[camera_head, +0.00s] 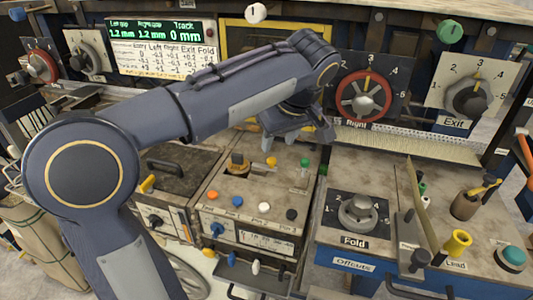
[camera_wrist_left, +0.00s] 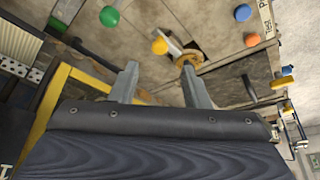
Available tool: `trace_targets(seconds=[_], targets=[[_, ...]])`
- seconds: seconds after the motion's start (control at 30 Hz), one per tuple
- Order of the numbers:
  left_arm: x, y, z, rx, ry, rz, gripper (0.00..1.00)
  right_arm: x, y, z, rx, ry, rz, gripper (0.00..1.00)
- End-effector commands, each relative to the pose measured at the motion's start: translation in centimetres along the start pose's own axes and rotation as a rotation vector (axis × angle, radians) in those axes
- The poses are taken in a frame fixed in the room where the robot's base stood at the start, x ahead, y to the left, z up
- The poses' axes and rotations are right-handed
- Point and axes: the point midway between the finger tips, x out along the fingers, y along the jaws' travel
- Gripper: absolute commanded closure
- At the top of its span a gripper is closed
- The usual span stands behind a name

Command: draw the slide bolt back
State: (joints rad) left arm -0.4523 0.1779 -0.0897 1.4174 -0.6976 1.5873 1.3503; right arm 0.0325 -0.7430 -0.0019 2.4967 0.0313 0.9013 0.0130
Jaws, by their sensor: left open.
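My left gripper (camera_head: 296,138) hangs over the back of the worn bench panel (camera_head: 235,192), fingers apart and empty. In the left wrist view, the fingers of my left gripper (camera_wrist_left: 159,70) frame a yellow ball knob (camera_wrist_left: 160,46) with a pale metal bar beside it. A brass collar (camera_wrist_left: 190,59) sits by the other end of the bar, near one fingertip. The yellow knob (camera_head: 271,160) and the brass fitting (camera_head: 238,160) also show in the head view. This may be the slide bolt; I cannot tell for certain. No contact is visible. My right gripper is out of view.
Green (camera_head: 304,163), orange (camera_head: 212,195), white (camera_head: 264,207) and black (camera_head: 291,214) knobs stand on the same panel. A yellow frame (camera_head: 275,35) rises behind my arm. The Fold dial (camera_head: 358,212) is on the right, with upright metal plates (camera_head: 410,230) beyond.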

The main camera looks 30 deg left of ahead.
Motion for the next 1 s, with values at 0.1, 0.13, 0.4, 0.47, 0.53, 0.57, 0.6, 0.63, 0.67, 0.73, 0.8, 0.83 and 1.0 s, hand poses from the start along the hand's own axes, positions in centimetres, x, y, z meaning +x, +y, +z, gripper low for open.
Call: trace_targets(seconds=[0.1, 0.13, 0.4, 0.47, 0.53, 0.57, 0.6, 0.63, 0.67, 0.73, 0.8, 0.83, 1.0], targets=[[2.1, -0.1, 0.0, -0.001, -0.002, -0.004, 0.58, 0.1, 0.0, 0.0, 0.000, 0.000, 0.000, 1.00], [2.6, -0.1, 0.0, -0.001, -0.002, -0.006, 0.58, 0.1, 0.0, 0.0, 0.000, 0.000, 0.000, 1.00], [6.1, -0.1, 0.0, 0.000, -0.001, -0.002, 0.58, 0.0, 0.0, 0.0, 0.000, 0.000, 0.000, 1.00], [6.4, -0.1, 0.0, 0.000, -0.002, -0.002, 0.58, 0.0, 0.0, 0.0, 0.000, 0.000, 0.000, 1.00], [6.7, -0.1, 0.0, 0.000, -0.001, -0.001, 0.58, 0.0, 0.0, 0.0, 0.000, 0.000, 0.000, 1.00], [6.7, -0.1, 0.0, 0.000, -0.001, -0.001, 0.58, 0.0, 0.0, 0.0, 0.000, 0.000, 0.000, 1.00], [6.7, -0.1, 0.0, 0.000, -0.001, -0.001, 0.58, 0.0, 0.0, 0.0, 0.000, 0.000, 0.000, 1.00], [6.7, -0.1, 0.0, 0.000, -0.001, 0.000, 0.58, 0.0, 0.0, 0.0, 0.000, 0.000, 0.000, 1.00], [6.7, -0.1, 0.0, 0.000, -0.001, 0.000, 0.58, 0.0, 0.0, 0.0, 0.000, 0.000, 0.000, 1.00], [6.7, -0.1, 0.0, 0.000, -0.001, 0.000, 0.58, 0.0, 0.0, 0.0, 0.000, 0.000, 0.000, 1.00], [6.7, -0.1, 0.0, 0.000, -0.001, 0.000, 0.63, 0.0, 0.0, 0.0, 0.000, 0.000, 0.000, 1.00], [6.7, -0.1, 0.0, 0.000, -0.001, 0.000, 0.67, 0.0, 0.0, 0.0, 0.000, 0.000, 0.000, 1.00], [6.7, -0.1, 0.0, 0.000, -0.001, 0.000, 0.89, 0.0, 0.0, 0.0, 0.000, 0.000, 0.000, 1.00]])
